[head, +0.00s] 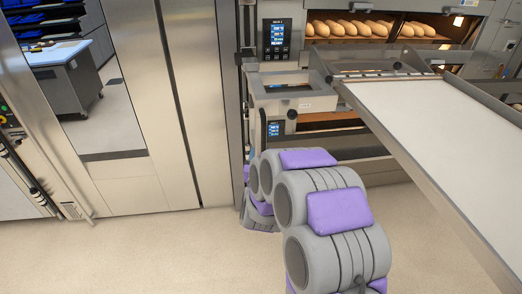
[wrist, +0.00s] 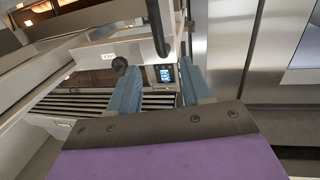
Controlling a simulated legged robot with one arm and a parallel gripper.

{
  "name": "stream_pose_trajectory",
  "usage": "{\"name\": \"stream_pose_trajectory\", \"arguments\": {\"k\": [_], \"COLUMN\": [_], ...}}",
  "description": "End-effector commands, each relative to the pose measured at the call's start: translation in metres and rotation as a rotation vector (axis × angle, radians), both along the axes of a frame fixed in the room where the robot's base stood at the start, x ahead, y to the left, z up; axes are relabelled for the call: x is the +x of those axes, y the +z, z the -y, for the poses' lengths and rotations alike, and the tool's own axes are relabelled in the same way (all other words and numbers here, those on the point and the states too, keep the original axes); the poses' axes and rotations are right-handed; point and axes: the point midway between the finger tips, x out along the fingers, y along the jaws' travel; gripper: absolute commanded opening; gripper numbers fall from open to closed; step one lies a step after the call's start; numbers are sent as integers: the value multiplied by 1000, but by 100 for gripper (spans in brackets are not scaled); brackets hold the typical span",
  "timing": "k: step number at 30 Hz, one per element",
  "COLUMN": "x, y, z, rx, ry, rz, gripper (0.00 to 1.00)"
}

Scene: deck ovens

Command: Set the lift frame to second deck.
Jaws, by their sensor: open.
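The lift frame (head: 292,91) is a grey metal frame at the oven front in the head view, with a black knob (head: 292,114) on its near side. A long white loading board (head: 440,125) with metal rails slopes toward me on its right. In the wrist view, the black knob (wrist: 119,65) shows at the left finger and a dark upright bar handle (wrist: 158,25) rises beyond the fingertips. My gripper (wrist: 160,78) is open and empty, its two blue fingers pointing at the oven front. Contact with the bar cannot be told. In the head view my arm hides the gripper.
The upper oven deck holds several bread loaves (head: 350,28) behind glass. A control panel (head: 277,40) is beside it; a lower display (wrist: 164,73) shows between my fingers. Steel wall panels (head: 180,100) stand left. The floor (head: 120,255) at front left is clear.

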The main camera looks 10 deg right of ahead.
Motion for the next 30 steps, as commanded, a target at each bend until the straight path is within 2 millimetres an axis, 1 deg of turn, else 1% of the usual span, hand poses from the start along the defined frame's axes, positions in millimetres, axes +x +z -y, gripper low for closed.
{"name": "stream_pose_trajectory", "arguments": {"k": [8, 10, 12, 14, 20, 24, 30], "x": [-1, -1, 0, 2, 6, -1, -15], "y": [0, 0, -2, -4, -20, -27, -33], "z": [0, 0, 2, 7, 37, 55, 66], "rx": [0, 0, 2, 4, 22, 22, 8], "ry": [0, 1, 8, 23, 151, 256, 363], "rz": [0, 0, 0, 0, -5, -1, 0], "gripper": [48, 45, 45, 45, 45, 45, 45]}}
